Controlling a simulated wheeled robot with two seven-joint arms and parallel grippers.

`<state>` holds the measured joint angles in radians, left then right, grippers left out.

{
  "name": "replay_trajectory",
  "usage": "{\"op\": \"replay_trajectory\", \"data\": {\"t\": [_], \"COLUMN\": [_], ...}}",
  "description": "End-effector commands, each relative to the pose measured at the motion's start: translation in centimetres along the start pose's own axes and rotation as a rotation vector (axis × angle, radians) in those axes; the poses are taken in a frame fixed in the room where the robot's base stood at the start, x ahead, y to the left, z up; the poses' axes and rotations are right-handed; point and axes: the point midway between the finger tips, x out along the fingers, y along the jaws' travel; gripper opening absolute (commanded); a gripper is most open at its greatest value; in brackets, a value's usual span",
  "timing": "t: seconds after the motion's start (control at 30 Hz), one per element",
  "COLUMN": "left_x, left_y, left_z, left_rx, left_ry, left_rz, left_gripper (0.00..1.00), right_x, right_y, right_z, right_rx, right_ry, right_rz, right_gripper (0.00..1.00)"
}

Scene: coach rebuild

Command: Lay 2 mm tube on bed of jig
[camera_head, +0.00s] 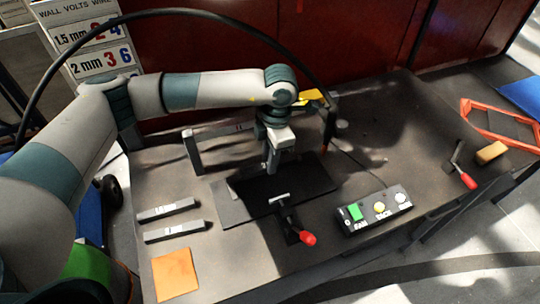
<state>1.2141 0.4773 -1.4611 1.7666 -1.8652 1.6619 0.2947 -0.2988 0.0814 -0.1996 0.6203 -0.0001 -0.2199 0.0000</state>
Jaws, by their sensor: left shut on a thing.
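My left gripper (271,168) points down over the dark plate of the jig (315,180), near its middle. It is shut on a tube that is mostly hidden by the fingers and shadow; I cannot read its size or tell whether it touches the bed. A clamp with a red-tipped handle (308,238) stands at the jig's front edge. Two grey bars with small labels (168,210) (174,232) lie side by side on the bench, left of the jig; their labels are too small to read. My right gripper is not in view.
A grey arch-like bracket (193,153) stands behind the jig. A button box (375,211) sits to the right, an orange square (175,274) at front left. A red-knobbed lever (462,170), tan block (491,153) and orange frame (480,130) are at far right. A sign (90,40) stands behind.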

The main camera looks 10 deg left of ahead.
Motion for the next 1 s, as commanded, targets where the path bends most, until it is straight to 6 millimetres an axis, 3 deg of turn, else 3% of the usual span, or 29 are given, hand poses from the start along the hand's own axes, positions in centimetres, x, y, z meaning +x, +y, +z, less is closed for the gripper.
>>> {"op": "replay_trajectory", "data": {"t": [0.43,1.0], "left_x": [3.9,4.5], "left_y": [0.0,0.0], "left_z": [0.4,0.4], "left_rx": [0.001,0.001], "left_ry": [0.000,-0.001], "left_rz": [0.000,0.001], "left_gripper": [0.00,0.00], "right_x": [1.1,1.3], "right_y": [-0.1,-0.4], "right_z": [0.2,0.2], "right_rx": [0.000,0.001], "right_ry": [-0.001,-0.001], "right_rz": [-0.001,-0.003], "right_gripper": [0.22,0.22]}}
